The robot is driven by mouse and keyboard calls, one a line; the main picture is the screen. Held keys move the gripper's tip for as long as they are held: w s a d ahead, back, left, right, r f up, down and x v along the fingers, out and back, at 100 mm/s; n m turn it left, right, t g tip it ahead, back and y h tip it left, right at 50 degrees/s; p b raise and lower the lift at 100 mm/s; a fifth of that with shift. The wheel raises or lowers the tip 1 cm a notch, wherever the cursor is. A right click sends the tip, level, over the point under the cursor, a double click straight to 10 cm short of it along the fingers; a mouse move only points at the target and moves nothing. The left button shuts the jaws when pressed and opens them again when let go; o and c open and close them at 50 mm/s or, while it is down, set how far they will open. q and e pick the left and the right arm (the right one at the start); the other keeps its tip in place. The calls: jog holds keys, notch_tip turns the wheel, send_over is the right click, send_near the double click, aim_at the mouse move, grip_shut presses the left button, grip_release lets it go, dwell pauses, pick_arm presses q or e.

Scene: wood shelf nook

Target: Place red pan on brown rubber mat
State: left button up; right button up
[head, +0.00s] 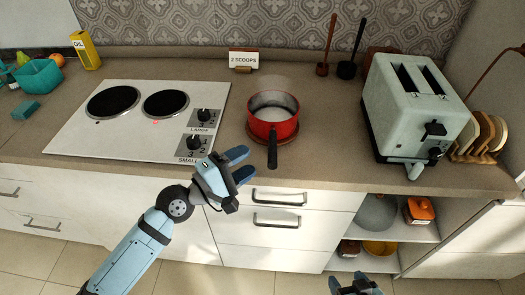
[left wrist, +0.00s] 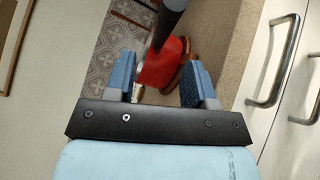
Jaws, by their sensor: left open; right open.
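The red pan (head: 274,130) stands on the counter right of the stove, its black handle (head: 272,155) pointing to the counter's front edge. A round reddish-brown mat (head: 293,137) shows as a rim under the pan; whether the pan rests fully on it I cannot tell. My left gripper (head: 244,164) is open and empty, just left of the handle in the head view. In the left wrist view the handle (left wrist: 166,28) and the pan (left wrist: 158,68) show ahead, between the open fingers. My right gripper (head: 356,286) is open, low at the bottom edge, away from the pan.
A white stove (head: 75,130) with knobs lies left of the pan, and a pale toaster (head: 410,110) stands to the right. A "2 SCOOPS" sign (head: 243,60) is behind. Drawers and an open shelf (head: 400,228) are below the counter. Counter between pan and toaster is clear.

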pick_arm(q)
jog(key=s+a+f+m+y, duration=0.3)
jog(key=s+f+m, duration=0.1)
jog(key=f, duration=0.4)
jog(key=s+a+f+m+g+y, duration=0.1)
jog(key=s+a+f+m+y, duration=0.3)
jog(key=s+f, duration=0.3)
jog(key=s+a+f+m+g+y, duration=0.1)
jog(key=s+a+f+m+y, duration=0.2)
jog(key=f, duration=0.6)
jog(key=shift+s+a+m+y, duration=0.25)
jog(key=shift+s+m+y, duration=0.15)
jog(key=shift+s+m, duration=0.8)
notch_tip(320, 180, up, 15)
jog(key=a+p, duration=0.1)
jog(key=p, duration=1.5)
jog(key=shift+s+f+m+p, duration=0.2)
jog(key=shift+s+m+p, duration=0.1)
jog(key=shift+p, duration=0.1)
pick_arm(e)
notch_tip(320, 180, up, 14)
jog(key=d, duration=0.1)
jog(key=shift+s+r+n+t, duration=0.15)
jog(key=shift+s+n+t, duration=0.15)
jog(key=shift+s, duration=0.1)
jog(key=shift+d, duration=0.1)
